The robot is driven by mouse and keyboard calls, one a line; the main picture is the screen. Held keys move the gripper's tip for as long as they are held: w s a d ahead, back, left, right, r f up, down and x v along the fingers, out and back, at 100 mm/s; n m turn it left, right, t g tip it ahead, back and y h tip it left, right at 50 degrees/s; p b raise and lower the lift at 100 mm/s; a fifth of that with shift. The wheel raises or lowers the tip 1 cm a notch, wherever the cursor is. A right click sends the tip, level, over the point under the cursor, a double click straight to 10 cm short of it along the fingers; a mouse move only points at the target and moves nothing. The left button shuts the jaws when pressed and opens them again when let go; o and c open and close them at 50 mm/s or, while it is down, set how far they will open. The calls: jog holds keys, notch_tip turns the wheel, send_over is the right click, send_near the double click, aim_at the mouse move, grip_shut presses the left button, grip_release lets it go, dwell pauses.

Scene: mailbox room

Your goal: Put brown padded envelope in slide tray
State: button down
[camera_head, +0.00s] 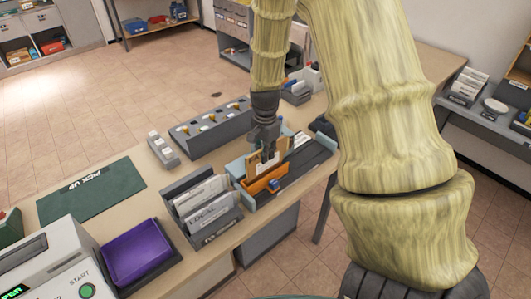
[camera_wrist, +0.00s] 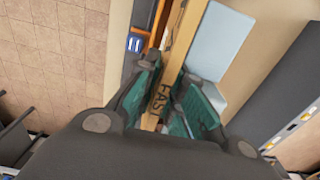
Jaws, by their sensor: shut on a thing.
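My gripper (camera_head: 266,152) points down into a blue-grey holder (camera_head: 240,168) on the table. In the wrist view its green-padded fingers (camera_wrist: 172,108) are closed on the upright brown padded envelope (camera_wrist: 184,32), seen nearly edge-on. Dark lettering like "FAST" shows between the fingers. In the head view the brown envelope (camera_head: 281,149) is partly hidden behind the gripper. An orange piece (camera_head: 262,182) with a blue mark stands just in front of it. I cannot tell whether the envelope touches the holder's floor, nor which container is the slide tray.
A grey rack of labelled letters (camera_head: 213,232) stands to the left, with a purple tray (camera_head: 141,250) beyond it. A grey box with several knobs (camera_head: 213,127) is behind. A dark green pick-up mat (camera_head: 91,191) lies clear. The table's front edge is close to the holder.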

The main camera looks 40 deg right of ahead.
aim_at(265, 170)
jog(key=shift+f+b, duration=0.55)
jog(key=shift+f, duration=0.75)
jog(key=shift+f, duration=0.1)
jog(key=shift+f+b, duration=0.45)
jog(key=shift+f, duration=0.65)
jog(key=c, duration=1.5)
grip_release()
jog(key=shift+o, duration=0.2)
